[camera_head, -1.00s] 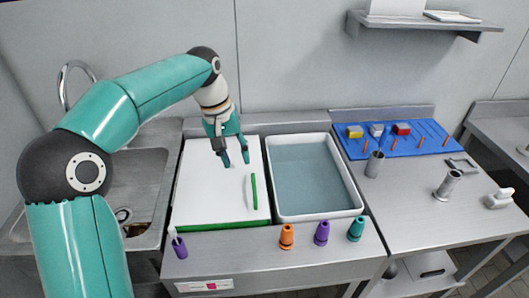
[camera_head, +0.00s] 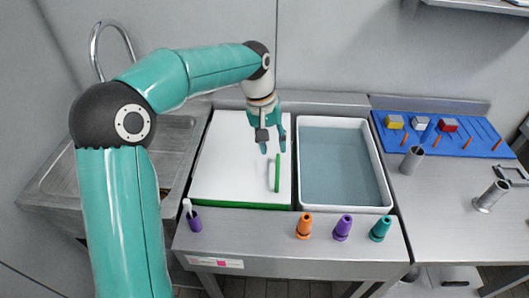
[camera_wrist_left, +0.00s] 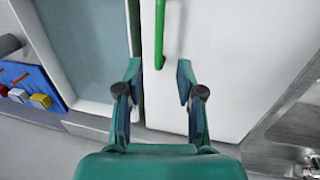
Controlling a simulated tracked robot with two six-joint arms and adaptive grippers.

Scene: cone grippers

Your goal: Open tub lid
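The tub lid (camera_head: 235,165) is a flat white panel with a green front edge, lying in the counter left of an open tub. A thin green upright handle (camera_head: 277,174) stands near its right side. In the left wrist view the handle (camera_wrist_left: 160,38) shows at the top, roughly in line with the gap between the fingers. My left gripper (camera_head: 273,149) is open and empty above the lid, just behind the handle. It also shows open in the left wrist view (camera_wrist_left: 159,78). What lies beneath the lid is hidden. My right gripper is not in view.
The open white tub (camera_head: 384,190) holds bluish water. Orange (camera_head: 304,226), purple (camera_head: 343,228) and teal (camera_head: 380,229) cones stand along the counter front. A purple holder (camera_head: 194,222) stands front left, beside a sink (camera_head: 140,170). A blue board (camera_head: 450,143) with blocks lies right.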

